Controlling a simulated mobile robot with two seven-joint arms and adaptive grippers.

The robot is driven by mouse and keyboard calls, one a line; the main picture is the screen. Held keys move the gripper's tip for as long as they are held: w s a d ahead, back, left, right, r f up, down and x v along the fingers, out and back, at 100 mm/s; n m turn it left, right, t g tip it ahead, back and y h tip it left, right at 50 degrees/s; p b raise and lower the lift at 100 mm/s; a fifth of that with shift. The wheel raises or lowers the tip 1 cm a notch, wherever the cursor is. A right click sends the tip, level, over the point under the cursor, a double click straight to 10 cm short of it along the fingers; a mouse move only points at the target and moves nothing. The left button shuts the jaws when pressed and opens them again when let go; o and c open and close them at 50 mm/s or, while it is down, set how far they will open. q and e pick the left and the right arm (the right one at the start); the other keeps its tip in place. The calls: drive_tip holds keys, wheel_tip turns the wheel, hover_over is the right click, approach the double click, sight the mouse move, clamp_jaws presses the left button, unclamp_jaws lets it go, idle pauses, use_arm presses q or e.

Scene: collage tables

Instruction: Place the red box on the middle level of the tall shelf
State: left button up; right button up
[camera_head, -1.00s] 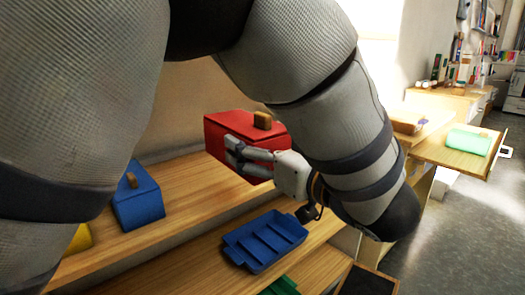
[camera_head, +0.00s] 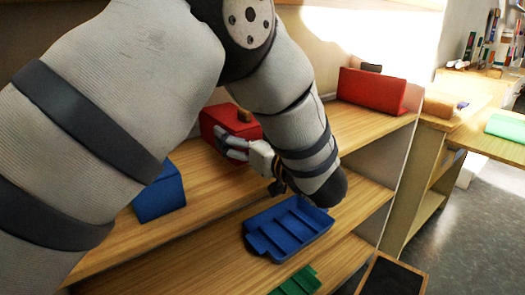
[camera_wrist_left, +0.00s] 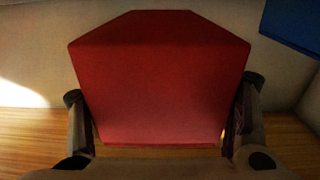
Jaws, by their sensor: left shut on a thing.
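The red box (camera_head: 222,118) with a brown handle is at the wooden board of the shelf (camera_head: 225,185), behind my left arm. My left gripper (camera_head: 232,146) is shut on it, with fingers along its near side. In the left wrist view the red box (camera_wrist_left: 160,85) fills the space between the two fingers, with wood close below it. I cannot tell whether its bottom touches the board. A second red box (camera_head: 370,92) with a dark handle stands on the same board farther right. My right gripper is not in view.
A blue box (camera_head: 160,197) stands left on the same board, partly behind my arm. A blue tray (camera_head: 288,228) and a green tray (camera_head: 297,283) lie on lower boards. Bare board lies between the two red boxes. A table (camera_head: 500,145) stands at the right.

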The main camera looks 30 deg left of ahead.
use_arm(q)
drive_tip(key=shift+w+a+f, duration=0.2)
drive_tip(key=shift+a+f, duration=0.05)
drive_tip(key=shift+f, duration=0.05)
drive_tip(key=shift+w+a+f+b, duration=0.1)
drive_tip(key=shift+a+f+b, duration=0.05)
drive_tip(key=shift+f, duration=0.75)
drive_tip(key=shift+w+a+f+b, duration=0.1)
drive_tip(key=shift+a+f+b, duration=0.05)
drive_tip(key=shift+f, duration=0.75)
drive_tip(key=shift+f, duration=0.15)
drive_tip(key=o, duration=1.5)
drive_tip(key=shift+o, duration=0.2)
drive_tip(key=shift+r, duration=0.2)
drive_tip(key=v, duration=1.2)
